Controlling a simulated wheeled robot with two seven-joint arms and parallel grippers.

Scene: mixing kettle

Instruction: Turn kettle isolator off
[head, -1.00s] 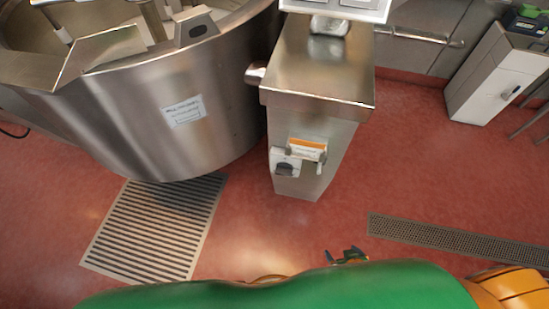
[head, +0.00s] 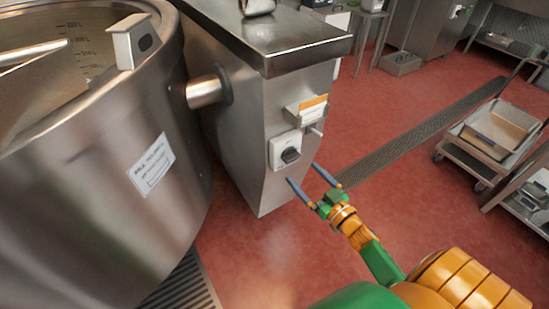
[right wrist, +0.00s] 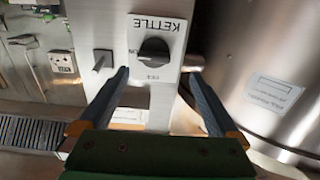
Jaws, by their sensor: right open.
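The kettle isolator (head: 283,150) is a white box with a dark rotary knob (head: 290,155) on the front of the steel pedestal. In the right wrist view the isolator plate (right wrist: 172,28) reads KETTLE upside down, and its black knob (right wrist: 154,48) has small lettering beside and below it. The knob's exact setting is hard to read. My right gripper (head: 304,173) is open and empty, just in front of and slightly below the isolator, apart from it. In the right wrist view its fingers (right wrist: 158,74) stand either side of the plate's lower part. My left gripper is not in view.
The large steel kettle (head: 90,170) stands left of the pedestal (head: 245,130), joined by a short pipe (head: 205,92). A trolley (head: 490,135) stands at right. Open red floor lies between.

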